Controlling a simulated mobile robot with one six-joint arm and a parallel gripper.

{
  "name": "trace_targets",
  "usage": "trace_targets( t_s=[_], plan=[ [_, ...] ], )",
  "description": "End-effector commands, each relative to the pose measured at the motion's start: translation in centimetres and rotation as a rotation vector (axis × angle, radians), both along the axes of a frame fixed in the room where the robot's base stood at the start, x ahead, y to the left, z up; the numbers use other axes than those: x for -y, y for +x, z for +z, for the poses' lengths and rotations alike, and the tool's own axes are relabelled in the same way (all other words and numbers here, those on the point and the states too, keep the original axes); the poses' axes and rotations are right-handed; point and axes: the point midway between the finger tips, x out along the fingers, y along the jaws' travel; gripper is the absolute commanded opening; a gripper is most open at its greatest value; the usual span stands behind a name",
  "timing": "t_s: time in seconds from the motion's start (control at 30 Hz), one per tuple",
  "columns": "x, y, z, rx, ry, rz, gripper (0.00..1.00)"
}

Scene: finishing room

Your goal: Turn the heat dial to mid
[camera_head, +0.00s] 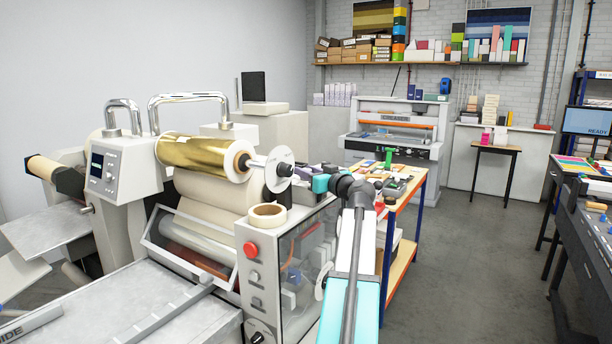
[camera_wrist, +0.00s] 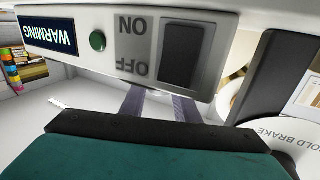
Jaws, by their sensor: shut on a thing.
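The box face appears upside down, with a dark display (camera_wrist: 47,34) reading WARMING, a green button (camera_wrist: 98,41) and a black rocker switch (camera_wrist: 184,52) beside ON and OFF.
The laminating machine carries a gold foil roll (camera_head: 200,153) and a red button (camera_head: 250,249). A small wooden-topped table (camera_head: 411,198) with tools stands close beyond my arm. A dark bracket (camera_wrist: 277,72) and a white disc (camera_wrist: 262,125) are near the box. Open floor (camera_head: 470,235) lies to the right.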

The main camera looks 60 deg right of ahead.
Motion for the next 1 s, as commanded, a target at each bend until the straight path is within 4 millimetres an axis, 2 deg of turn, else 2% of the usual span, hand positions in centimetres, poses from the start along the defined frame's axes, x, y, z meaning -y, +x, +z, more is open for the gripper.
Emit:
trace_targets(
  t_s=[0.63, 1.0],
  plan=[
    [-0.18, 0.03, -0.1, -0.002, 0.002, -0.275, 0.06],
    [-0.12, 0.03, -0.11, 0.002, -0.001, -0.327, 0.06]
  ],
)
